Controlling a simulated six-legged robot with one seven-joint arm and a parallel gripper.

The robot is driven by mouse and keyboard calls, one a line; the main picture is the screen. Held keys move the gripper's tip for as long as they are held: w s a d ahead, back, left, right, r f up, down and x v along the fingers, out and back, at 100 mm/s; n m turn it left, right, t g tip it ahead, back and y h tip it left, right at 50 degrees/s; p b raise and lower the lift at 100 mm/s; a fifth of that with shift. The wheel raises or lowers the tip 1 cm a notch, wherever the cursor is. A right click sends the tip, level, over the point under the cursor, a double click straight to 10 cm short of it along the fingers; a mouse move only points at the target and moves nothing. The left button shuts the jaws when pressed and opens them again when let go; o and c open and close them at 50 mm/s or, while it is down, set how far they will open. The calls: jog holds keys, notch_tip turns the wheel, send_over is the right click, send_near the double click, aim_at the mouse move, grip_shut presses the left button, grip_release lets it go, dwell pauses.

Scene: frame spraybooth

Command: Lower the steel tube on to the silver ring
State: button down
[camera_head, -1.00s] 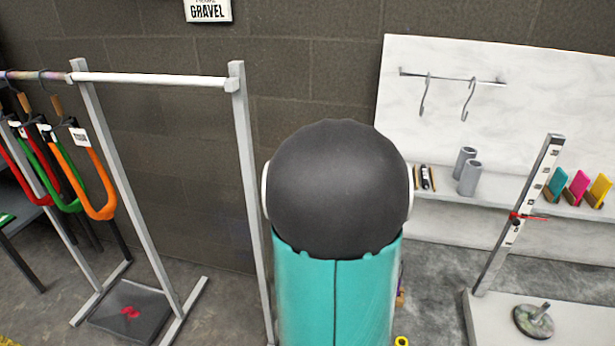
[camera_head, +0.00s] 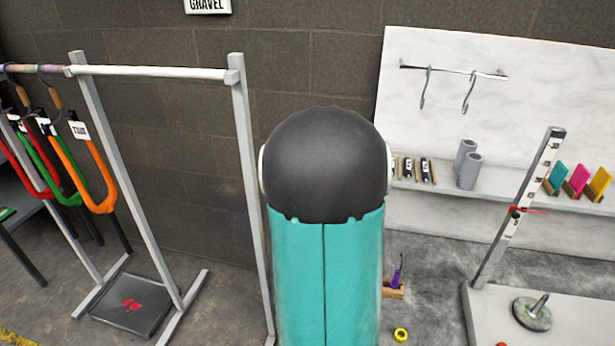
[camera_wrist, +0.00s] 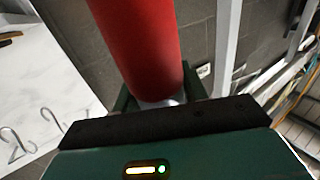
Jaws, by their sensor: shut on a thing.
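In the wrist view a thick red tube (camera_wrist: 145,45) stands out beyond my gripper (camera_wrist: 160,98). A short silver, steel-looking part (camera_wrist: 162,102) of it shows between the dark green jaws, which are shut on it. The tube's far end runs out of the top of the picture. In the head view my own teal and black arm fills the middle and hides my gripper and the held tube. I cannot make out a silver ring in either view.
Left, a rack (camera_head: 160,75) has red, green and orange forks (camera_head: 95,180) hanging at one end. Right, a white shelf (camera_head: 440,190) bears grey cylinders (camera_head: 469,170). A white stand (camera_head: 560,325) carries a grey disc (camera_head: 531,314). A yellow ring (camera_head: 400,335) lies on the floor.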

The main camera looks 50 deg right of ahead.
jog(key=shift+f, duration=1.55)
jog(key=shift+f, duration=2.15)
